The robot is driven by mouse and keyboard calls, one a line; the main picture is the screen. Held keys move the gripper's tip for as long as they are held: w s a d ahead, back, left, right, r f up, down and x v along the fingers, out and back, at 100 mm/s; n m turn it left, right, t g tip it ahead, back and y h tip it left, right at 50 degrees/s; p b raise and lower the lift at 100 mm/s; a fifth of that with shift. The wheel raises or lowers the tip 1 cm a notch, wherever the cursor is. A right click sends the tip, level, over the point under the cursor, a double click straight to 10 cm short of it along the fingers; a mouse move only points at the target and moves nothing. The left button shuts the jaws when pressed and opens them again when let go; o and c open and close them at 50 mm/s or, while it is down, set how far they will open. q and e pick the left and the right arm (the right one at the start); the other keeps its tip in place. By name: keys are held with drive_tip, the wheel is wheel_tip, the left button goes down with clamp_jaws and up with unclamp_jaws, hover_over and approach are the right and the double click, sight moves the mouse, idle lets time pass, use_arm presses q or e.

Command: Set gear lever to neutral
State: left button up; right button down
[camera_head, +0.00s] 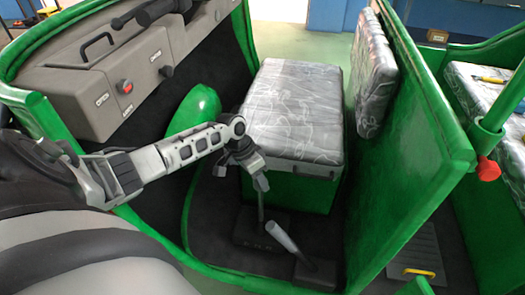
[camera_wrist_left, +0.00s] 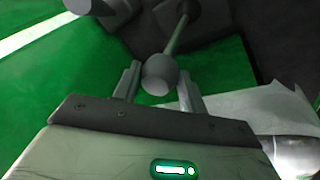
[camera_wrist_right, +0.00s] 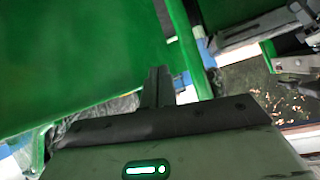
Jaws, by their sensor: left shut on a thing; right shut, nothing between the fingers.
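The gear lever has a thin shaft (camera_head: 261,208) rising from a dark base plate (camera_head: 262,230) on the rickshaw floor, beside the seat. My left gripper (camera_head: 259,177) is at the top of the lever and hides its knob in the head view. In the left wrist view the round grey knob (camera_wrist_left: 160,75) sits between the two fingers of my left gripper (camera_wrist_left: 160,88), which is shut on it. Small marks on the base plate are too small to read surely. My right gripper (camera_wrist_right: 157,84) is shut and empty in the right wrist view, apart from the lever.
A second lever with a light grey handle (camera_head: 285,239) stands close to the right of the gear lever. The padded driver's seat (camera_head: 293,112) is just behind. A green partition (camera_head: 420,150) rises at the right, and the grey dashboard (camera_head: 125,80) is at upper left.

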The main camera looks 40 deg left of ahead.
use_arm(q)
drive_tip(key=o, duration=1.4)
drive_tip(key=shift+d, duration=0.1)
drive_tip(key=shift+c, duration=0.2)
use_arm(e)
drive_tip(key=shift+w+r, duration=0.1)
use_arm(q)
drive_tip(key=shift+r, duration=0.25)
drive_tip(key=p+v, duration=1.3)
drive_tip(key=v, duration=0.2)
drive_tip(key=shift+r, duration=0.2)
use_arm(e)
drive_tip(key=shift+n+g+h, duration=0.4)
drive_tip(key=shift+g+h, duration=0.1)
drive_tip(key=shift+h, duration=0.1)
drive_tip(key=r, duration=0.1)
drive_tip(key=s+d+r, duration=0.1)
drive_tip(key=r, duration=0.1)
drive_tip(key=d+r, duration=0.1)
drive_tip(key=r, duration=0.1)
drive_tip(key=shift+s+d, duration=0.1)
drive_tip(key=shift+s, duration=0.1)
